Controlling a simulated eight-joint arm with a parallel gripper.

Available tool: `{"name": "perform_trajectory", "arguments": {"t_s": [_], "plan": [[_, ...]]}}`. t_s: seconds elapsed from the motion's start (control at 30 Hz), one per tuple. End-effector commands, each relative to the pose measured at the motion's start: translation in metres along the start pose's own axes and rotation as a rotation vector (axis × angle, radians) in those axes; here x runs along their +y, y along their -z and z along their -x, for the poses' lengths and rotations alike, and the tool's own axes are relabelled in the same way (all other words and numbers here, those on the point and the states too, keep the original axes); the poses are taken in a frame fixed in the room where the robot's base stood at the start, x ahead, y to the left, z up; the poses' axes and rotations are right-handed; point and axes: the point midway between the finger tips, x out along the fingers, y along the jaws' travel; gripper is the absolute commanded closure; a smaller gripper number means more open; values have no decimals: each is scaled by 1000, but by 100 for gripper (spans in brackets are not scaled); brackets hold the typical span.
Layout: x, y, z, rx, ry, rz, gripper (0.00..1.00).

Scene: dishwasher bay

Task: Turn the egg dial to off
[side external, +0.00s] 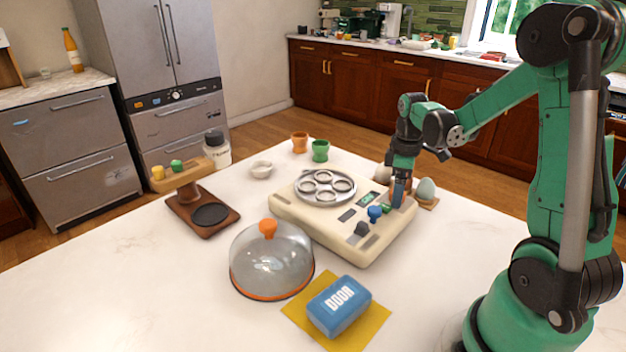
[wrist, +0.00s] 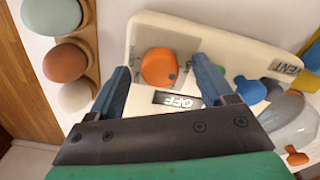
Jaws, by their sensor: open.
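The cream egg cooker (side external: 300,222) stands on the white table, with a round metal tray (side external: 325,186) holding several rings on top. In the wrist view, an orange dial (wrist: 158,67) with a small dark mark sits on its panel (wrist: 200,42), near a window reading OFF (wrist: 178,100). A blue knob (wrist: 249,90) lies to the right; it also shows in the side view (side external: 375,213). My gripper (side external: 398,194) is over the panel's right end. In the wrist view, its open fingers (wrist: 160,66) are either side of the orange dial, with gaps. I cannot tell its height over the panel.
Several eggs (wrist: 66,62) sit in a wooden holder beside the cooker. A VENT label (wrist: 285,68) is on the panel. A clear dome (side external: 272,262) with an orange knob, a blue DOOR box (side external: 339,306) and a wooden stand (side external: 190,200) are on the table.

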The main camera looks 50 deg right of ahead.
Motion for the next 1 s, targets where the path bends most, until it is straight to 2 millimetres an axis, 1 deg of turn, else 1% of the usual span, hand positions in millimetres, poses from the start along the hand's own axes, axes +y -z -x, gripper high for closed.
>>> {"name": "perform_trajectory", "arguments": {"t_s": [0.07, 0.3, 0.4, 0.53, 0.87, 0.97, 1.0], "plan": [[0, 0, 6, 0, 0, 0, 26], [0, 0, 38, 0, 0, 0, 26], [0, 0, 48, 0, 0, 0, 26], [0, 0, 54, 0, 0, 0, 26], [-2, 2, 56, 3, -6, -2, 26], [-15, 12, 61, 27, -41, -25, 26], [-24, 19, 65, 46, -64, -41, 26]]}}
